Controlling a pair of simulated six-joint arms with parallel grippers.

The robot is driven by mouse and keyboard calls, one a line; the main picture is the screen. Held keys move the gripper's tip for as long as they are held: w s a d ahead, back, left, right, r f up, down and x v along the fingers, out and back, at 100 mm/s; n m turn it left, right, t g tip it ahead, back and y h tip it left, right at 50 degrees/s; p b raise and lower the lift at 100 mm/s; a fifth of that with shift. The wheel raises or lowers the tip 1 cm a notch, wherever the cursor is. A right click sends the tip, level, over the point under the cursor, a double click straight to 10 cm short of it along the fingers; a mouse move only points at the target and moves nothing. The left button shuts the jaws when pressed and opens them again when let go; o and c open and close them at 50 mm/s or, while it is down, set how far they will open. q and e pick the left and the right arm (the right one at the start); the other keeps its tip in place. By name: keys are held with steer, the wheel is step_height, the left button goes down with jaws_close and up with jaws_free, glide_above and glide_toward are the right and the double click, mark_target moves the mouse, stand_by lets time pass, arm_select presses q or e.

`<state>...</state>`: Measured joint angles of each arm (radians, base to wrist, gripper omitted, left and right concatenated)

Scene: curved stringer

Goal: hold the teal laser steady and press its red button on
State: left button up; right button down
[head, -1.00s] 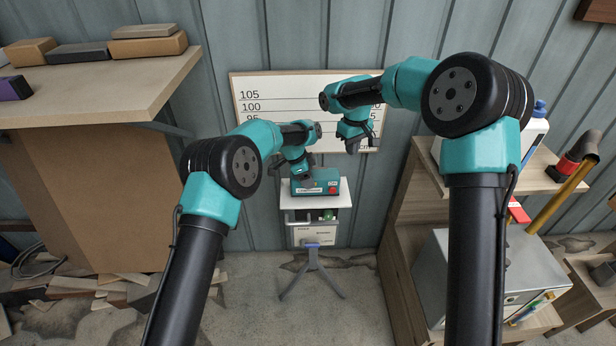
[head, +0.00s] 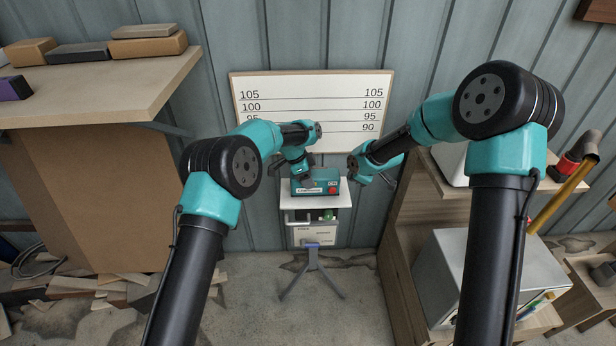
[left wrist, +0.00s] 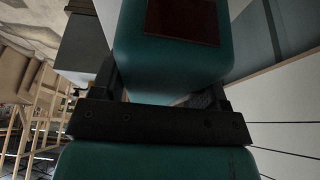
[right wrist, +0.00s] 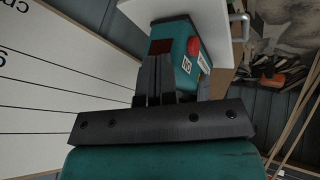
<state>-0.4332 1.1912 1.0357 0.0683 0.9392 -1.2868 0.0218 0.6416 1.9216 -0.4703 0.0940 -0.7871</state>
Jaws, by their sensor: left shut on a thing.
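The teal laser (head: 322,178) sits on a small white stand top, with its red button (head: 333,190) on the side facing the head camera. In the left wrist view, the laser's teal body (left wrist: 170,65) lies between the fingers of my left gripper (head: 303,180), which is shut on it. My right gripper (head: 386,181) is to the right of the laser, apart from it in the head view. In the right wrist view its fingers (right wrist: 156,78) are together and empty, pointing toward the laser; the red button (right wrist: 194,48) shows just beyond and right of them.
A white board (head: 310,100) with numbered lines hangs on the wall behind. The white stand (head: 318,236) has tripod legs. A wooden shelf unit (head: 400,255) stands close on the right, and a workbench (head: 100,92) with blocks is at left.

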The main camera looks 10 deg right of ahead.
steer(key=s+a+f+n+t+y, duration=0.4)
steer(key=s+a+n, duration=0.4)
steer(key=s, duration=0.3)
steer(key=shift+s+f+t, duration=0.35)
steer(key=shift+f+t, duration=0.35)
steer(key=shift+f, duration=0.5)
steer(key=shift+w, duration=0.1)
glide_toward(322, 193)
steer(key=shift+f+x, duration=0.2)
steer(key=shift+x, duration=1.8)
steer(key=shift+w, duration=0.3)
steer(key=shift+s, duration=0.45)
